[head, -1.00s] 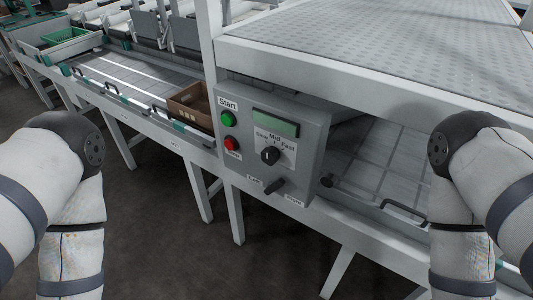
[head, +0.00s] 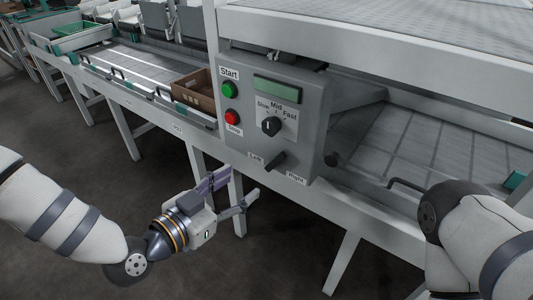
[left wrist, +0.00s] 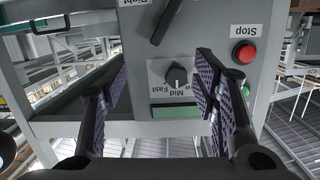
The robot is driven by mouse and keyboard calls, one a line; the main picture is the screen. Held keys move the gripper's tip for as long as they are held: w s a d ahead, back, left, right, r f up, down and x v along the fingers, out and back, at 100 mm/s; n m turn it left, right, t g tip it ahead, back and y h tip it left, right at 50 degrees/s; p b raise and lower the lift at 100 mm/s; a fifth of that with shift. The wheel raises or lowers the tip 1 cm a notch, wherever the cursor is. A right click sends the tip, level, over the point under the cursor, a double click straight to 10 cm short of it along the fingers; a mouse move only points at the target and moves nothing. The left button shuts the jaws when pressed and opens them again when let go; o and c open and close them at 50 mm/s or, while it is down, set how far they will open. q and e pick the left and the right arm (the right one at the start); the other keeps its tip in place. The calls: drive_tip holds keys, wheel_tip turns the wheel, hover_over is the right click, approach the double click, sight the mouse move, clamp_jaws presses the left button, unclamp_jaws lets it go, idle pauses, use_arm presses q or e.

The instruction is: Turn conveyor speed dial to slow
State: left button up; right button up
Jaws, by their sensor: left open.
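The speed dial (head: 270,126) is a round dark knob on the grey control panel (head: 316,110), under the labels Slow, Mid and Fast. Its white mark appears to point at Mid. In the left wrist view the dial (left wrist: 176,73) shows upside down between my finger pads. My left gripper (head: 232,190) is open and empty, below and in front of the panel, apart from the dial. My right gripper is out of view; only part of my right arm shows.
The panel also carries a green Start button (head: 229,90), a red Stop button (head: 232,117), a display (head: 277,90) and a Left/Right lever (head: 274,162) below the dial. A brown box (head: 195,92) sits on the conveyor behind. The floor in front is clear.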

use_arm(q)
drive_tip(key=m+t+h, duration=0.1)
drive_tip(key=t, duration=0.1)
approach(268, 129)
drive_tip(key=b+x, duration=0.1)
drive_tip(key=x, duration=0.8)
drive_tip(key=shift+w+d, duration=0.2)
drive_tip(key=c, duration=1.2)
